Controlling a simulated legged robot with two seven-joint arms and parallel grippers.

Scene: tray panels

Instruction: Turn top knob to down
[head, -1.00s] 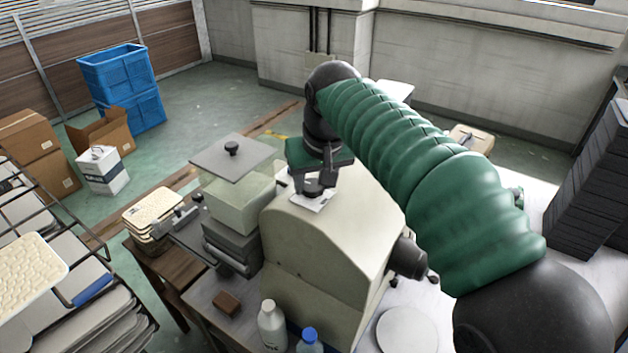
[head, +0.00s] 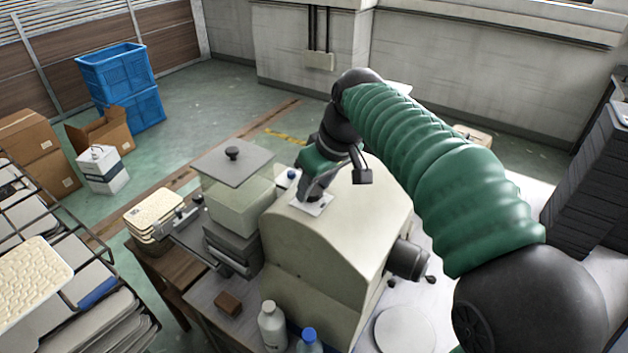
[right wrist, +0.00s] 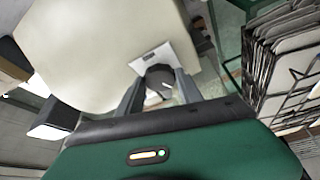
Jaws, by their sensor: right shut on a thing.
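The top knob (right wrist: 159,78) is a dark round knob with a white mark, on a white square plate (right wrist: 153,60) on top of the cream machine (head: 345,235). In the right wrist view it sits between the two grey fingers of my right gripper (right wrist: 160,88), which is shut on it. In the head view my right gripper (head: 312,195) reaches down to the white plate and hides most of the knob. The gripper is tilted there. My left gripper is not in view.
A clear box with a grey lid (head: 235,162) stands left of the machine. Two bottles (head: 272,325) stand in front of it, near a brown block (head: 228,303). A dark side knob (head: 410,260) sticks out at the machine's right. A wire rack of trays (head: 60,290) is at the left.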

